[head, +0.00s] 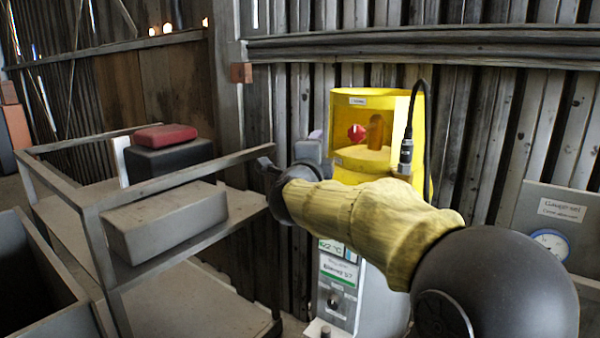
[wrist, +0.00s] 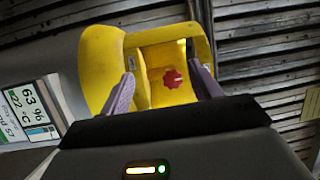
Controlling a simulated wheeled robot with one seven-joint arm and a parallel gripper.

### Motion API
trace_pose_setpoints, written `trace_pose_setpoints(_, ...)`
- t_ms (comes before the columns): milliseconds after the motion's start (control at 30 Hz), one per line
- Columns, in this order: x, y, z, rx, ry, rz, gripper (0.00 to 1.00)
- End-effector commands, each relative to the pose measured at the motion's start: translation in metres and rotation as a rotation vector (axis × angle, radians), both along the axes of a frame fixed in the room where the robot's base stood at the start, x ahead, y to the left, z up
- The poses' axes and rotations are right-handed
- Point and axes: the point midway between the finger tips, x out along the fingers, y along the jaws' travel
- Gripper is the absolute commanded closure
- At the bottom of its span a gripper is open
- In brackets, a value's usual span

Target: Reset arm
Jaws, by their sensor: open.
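My arm with its yellow sleeve reaches across the head view toward the left. The yellow housing (head: 350,99) has an open front with a red knob (head: 356,132) inside. In the wrist view the housing (wrist: 103,60) and the red knob (wrist: 172,79) appear beyond the fingers. My arm hides part of the housing's lower side.
A metal cart (head: 93,236) on the left carries a grey box (head: 168,222), a dark case (head: 170,158) and a red item (head: 164,136). A display panel (head: 338,270) is below the housing. A gauge (head: 551,244) is at right. A slatted wall (head: 490,110) stands behind.

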Motion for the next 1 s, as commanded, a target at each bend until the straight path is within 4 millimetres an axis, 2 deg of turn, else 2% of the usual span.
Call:
trace_pose_setpoints(67,-0.003,0.000,-0.019,-0.183,0.105,0.092,0.37)
trace_pose_setpoints(167,-0.015,-0.001,-0.061,-0.407,0.259,0.219,0.37)
trace_pose_setpoints(267,-0.039,-0.010,-0.111,-0.612,0.435,0.355,0.37)
trace_pose_setpoints(400,-0.091,-0.030,-0.178,-0.840,0.681,0.546,0.37)
trace_pose_setpoints(467,-0.117,-0.040,-0.203,-0.914,0.780,0.626,0.37)
trace_pose_setpoints(600,-0.184,-0.067,-0.250,-1.054,0.999,0.816,0.37)
trace_pose_setpoints(700,-0.235,-0.085,-0.275,-1.123,1.143,0.952,0.37)
trace_pose_setpoints(800,-0.276,-0.099,-0.290,-1.170,1.247,1.061,0.37)
trace_pose_setpoints(900,-0.299,-0.106,-0.297,-1.189,1.304,1.123,0.37)
trace_pose_setpoints(1000,-0.305,-0.108,-0.300,-1.196,1.319,1.143,0.37)
